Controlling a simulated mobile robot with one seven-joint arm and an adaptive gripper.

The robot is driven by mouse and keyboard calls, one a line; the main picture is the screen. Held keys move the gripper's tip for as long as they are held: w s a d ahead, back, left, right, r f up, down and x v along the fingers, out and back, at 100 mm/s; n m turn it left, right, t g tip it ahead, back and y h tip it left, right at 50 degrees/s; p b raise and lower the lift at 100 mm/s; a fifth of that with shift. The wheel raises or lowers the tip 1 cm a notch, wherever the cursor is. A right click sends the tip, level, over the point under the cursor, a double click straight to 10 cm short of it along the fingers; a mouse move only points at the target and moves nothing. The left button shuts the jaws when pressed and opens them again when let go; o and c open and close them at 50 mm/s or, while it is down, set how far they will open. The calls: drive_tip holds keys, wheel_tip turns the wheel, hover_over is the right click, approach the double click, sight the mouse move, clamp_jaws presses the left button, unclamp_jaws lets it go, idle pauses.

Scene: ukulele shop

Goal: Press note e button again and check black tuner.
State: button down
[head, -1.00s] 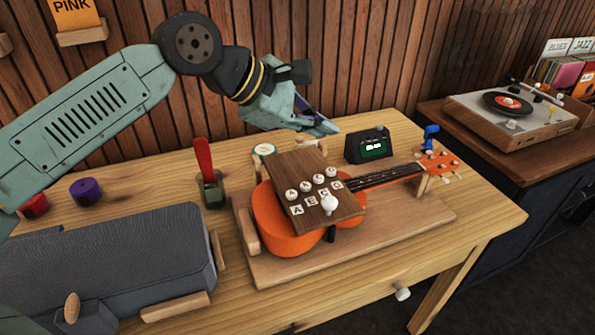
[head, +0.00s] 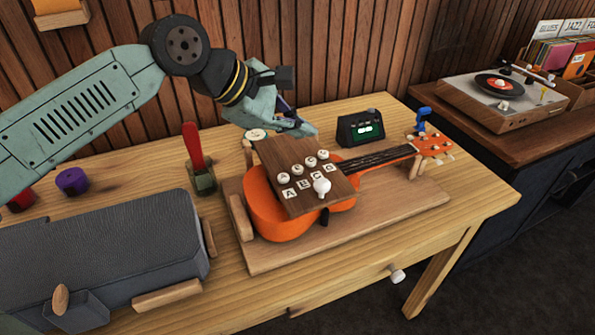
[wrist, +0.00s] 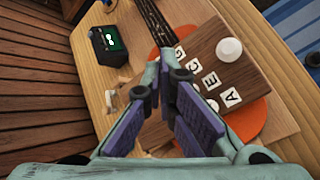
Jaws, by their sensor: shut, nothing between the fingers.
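An orange ukulele (head: 265,212) lies in a wooden cradle. A dark wooden board (head: 283,153) over its body bears several round white buttons, with letter tiles A, E, C, G. The E tile (head: 303,184) has its button (head: 297,168) just behind it; the E tile also shows in the wrist view (wrist: 211,80). A larger white knob (head: 321,187) stands at the board's front edge. The black tuner (head: 347,133) stands behind the neck, its green screen lit with a small, unreadable white mark. My gripper (head: 308,131) is shut and empty above the board's back edge.
A blue clip (head: 424,117) sits on the headstock. A red-handled tool in a green holder (head: 203,180) stands left of the ukulele. A grey case (head: 100,255) fills the table's left front. A record player (head: 500,98) is on the right cabinet. The table's right front is clear.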

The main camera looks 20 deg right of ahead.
drive_tip(key=b, duration=0.3)
hover_over(298, 171)
wheel_tip(298, 171, down, 5)
drive_tip(key=shift+d+r, duration=0.1)
drive_tip(key=shift+r, duration=0.05)
drive_tip(key=shift+f+b, duration=0.35)
drive_tip(key=shift+f, duration=0.2)
idle(0.6)
drive_tip(key=shift+f+b, duration=0.4)
drive_tip(key=shift+b, duration=0.25)
drive_tip(key=shift+f+b, duration=0.55)
drive_tip(key=shift+b, duration=0.05)
idle(0.5)
drive_tip(key=shift+r, duration=0.1)
drive_tip(key=shift+r+p, duration=0.45)
drive_tip(key=shift+r, duration=0.45)
